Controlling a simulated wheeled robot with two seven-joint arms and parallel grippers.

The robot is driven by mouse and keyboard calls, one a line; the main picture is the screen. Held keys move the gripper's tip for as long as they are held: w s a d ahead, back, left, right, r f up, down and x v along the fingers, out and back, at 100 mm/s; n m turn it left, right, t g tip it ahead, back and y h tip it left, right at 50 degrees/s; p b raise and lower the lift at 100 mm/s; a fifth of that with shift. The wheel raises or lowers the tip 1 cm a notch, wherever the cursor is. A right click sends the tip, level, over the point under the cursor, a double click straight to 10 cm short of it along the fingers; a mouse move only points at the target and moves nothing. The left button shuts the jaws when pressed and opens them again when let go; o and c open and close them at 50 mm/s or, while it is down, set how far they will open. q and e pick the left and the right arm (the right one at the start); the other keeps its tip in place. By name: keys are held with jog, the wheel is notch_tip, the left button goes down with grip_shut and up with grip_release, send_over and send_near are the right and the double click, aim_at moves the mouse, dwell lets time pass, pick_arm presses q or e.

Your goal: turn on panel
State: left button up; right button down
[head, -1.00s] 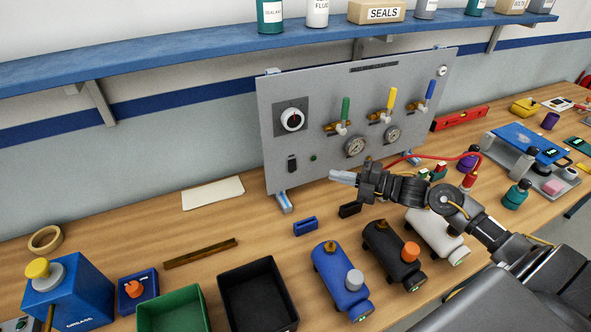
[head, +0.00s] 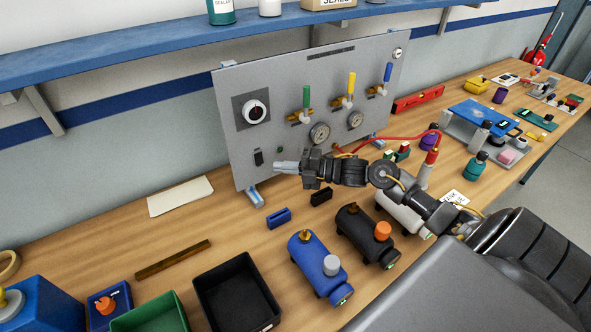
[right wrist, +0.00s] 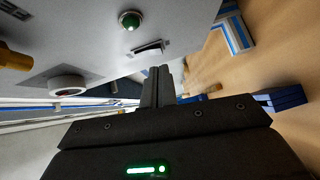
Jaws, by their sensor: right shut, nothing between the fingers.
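The grey panel (head: 300,150) stands upright at the back of the bench, with a round dial (head: 256,112), three coloured valve levers and two gauges. A small black rocker switch (head: 258,158) sits at its lower left, beside a green lamp (head: 280,149). In the right wrist view the switch (right wrist: 148,48) and lamp (right wrist: 130,20) are close; I cannot tell whether the lamp is lit. My right gripper (head: 278,167) is shut and empty, its fingertips just right of and slightly below the switch. In the right wrist view the fingers (right wrist: 160,72) point at the switch; contact is unclear. My left gripper is out of view.
A red hose (head: 395,137) runs behind my right arm. A blue cylinder (head: 320,268), a black cylinder (head: 364,236) and a white one (head: 403,214) lie in front. A black bin (head: 235,290) and small blue block (head: 279,217) are nearby. A shelf (head: 120,60) overhangs the left.

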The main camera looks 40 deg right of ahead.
aim_at(258, 165)
jog(key=shift+x, duration=1.9)
jog(key=shift+w+f+b, duration=0.15)
jog(key=shift+f+b, duration=0.2)
jog(key=shift+b, duration=0.65)
jog(key=shift+r, duration=0.2)
jog(key=shift+d, duration=0.15)
jog(key=shift+s+d, duration=0.2)
jog(key=shift+s, duration=0.1)
jog(key=f+p+v, duration=0.1)
jog(key=v, duration=0.9)
jog(key=shift+r, duration=0.4)
